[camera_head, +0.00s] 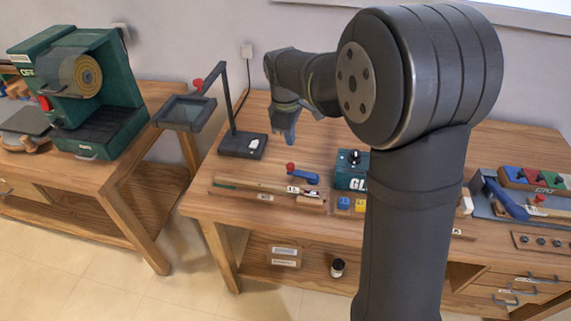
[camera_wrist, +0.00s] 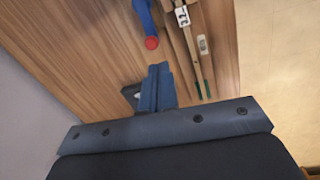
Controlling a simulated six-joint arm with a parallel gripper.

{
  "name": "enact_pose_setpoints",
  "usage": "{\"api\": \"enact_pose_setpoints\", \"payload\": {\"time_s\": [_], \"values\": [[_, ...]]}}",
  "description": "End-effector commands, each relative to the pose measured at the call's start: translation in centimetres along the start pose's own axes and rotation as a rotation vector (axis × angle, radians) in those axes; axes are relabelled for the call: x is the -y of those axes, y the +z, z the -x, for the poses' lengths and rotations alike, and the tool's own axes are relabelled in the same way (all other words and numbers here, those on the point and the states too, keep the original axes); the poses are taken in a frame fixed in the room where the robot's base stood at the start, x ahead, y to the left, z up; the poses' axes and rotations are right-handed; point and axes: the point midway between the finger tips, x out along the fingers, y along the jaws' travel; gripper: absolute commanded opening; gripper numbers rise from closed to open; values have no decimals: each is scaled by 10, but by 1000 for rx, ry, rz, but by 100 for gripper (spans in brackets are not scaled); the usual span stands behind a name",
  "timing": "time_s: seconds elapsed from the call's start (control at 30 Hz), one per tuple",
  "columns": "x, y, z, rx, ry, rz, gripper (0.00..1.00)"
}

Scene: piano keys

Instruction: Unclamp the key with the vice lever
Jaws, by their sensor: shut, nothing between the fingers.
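The blue vice lever (camera_head: 308,177) with a red knob (camera_head: 290,167) sits at the middle of the workbench. The lever (camera_wrist: 142,14) and its red knob (camera_wrist: 151,43) also show at the top of the wrist view. The long pale wooden key (camera_head: 262,187) lies in front of the lever, with a small numbered label near its right end; it shows in the wrist view (camera_wrist: 188,40) too. My gripper (camera_head: 290,138) is shut and empty, above the bench behind the lever. Its fingertips (camera_wrist: 157,68) point toward the red knob, apart from it.
A black stand (camera_head: 242,145) with a raised arm and magnifier frame (camera_head: 186,112) stands left of my gripper. A green box (camera_head: 351,172) with a black knob is right of the lever, with blue and yellow blocks before it. My arm hides part of the bench.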

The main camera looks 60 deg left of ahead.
Motion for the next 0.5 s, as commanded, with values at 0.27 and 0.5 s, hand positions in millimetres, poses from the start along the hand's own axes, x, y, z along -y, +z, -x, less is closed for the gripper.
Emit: {"api": "enact_pose_setpoints", "payload": {"time_s": [0.27, 0.5], "values": [[18, -12, -3, 13, 38, 508, 0], [33, -21, -6, 36, 65, 942, 0]]}}
